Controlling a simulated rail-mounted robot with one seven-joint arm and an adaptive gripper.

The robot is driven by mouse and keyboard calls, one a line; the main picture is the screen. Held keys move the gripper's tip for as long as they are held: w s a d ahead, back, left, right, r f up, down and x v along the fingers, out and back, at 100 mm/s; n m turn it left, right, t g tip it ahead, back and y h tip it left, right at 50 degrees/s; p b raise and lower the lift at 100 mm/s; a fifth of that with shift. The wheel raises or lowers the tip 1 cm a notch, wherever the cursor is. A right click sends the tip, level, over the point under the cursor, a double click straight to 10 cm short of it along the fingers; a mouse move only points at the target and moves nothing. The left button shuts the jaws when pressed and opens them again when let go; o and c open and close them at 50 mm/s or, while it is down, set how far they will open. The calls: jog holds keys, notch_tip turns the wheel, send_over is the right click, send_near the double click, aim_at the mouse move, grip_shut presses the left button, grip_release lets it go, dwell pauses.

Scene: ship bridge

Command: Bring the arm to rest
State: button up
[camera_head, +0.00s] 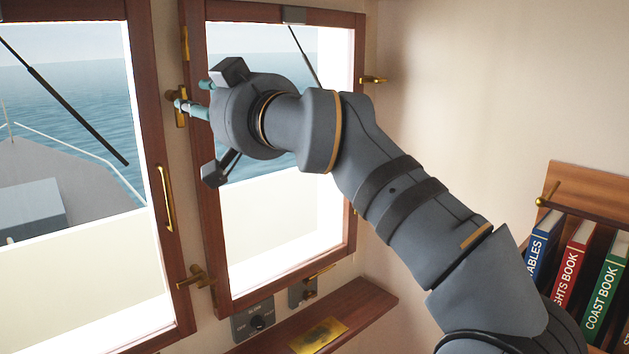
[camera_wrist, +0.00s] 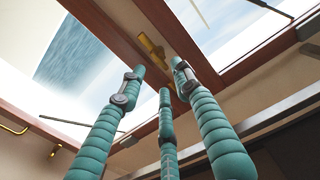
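My gripper (camera_head: 182,103) is raised at the windows, at the end of my arm, which reaches in from the lower right of the head view. A brass fitting (camera_wrist: 152,50) on the window woodwork lies beyond the tips. In the head view a brass fitting (camera_head: 181,119) shows just behind the fingers. I cannot tell whether they touch it.
The right window's wooden frame (camera_head: 220,225) is close behind my gripper. A brass handle (camera_head: 166,196) is on the left window. Below are a knob panel (camera_head: 253,322) and a ledge (camera_head: 372,305). Several books, including a green one (camera_head: 606,285), stand in a rack at right.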

aim_at(184, 95)
jog(key=x, duration=0.7)
jog(key=shift+w, duration=0.1)
jog(key=m+p, duration=0.1)
jog(key=m, duration=0.4)
jog(key=shift+r+m, duration=0.1)
jog(key=shift+m, duration=0.2)
jog(key=m+p, duration=0.1)
jog(key=m, duration=0.3)
jog(key=shift+r+m+p, duration=0.1)
jog(key=shift+m+p, duration=0.2)
jog(key=m+p, duration=0.1)
jog(key=m, duration=0.2)
jog(key=shift+a+p, duration=0.15)
jog(key=shift+p, duration=0.15)
jog(key=m+p, duration=0.2)
jog(key=m, duration=0.2)
jog(key=shift+r+p, duration=0.1)
jog(key=shift+p, duration=0.3)
jog(key=shift+s+d+f+m+b, duration=0.15)
jog(key=shift+s+d+m+b, duration=0.1)
jog(key=shift+s+d+b, duration=0.4)
jog(key=shift+s+d+f+m+b, duration=0.1)
jog(key=shift+s+d+m+b, duration=0.25)
jog(key=shift+s+d, duration=0.4)
jog(key=shift+a, duration=0.15)
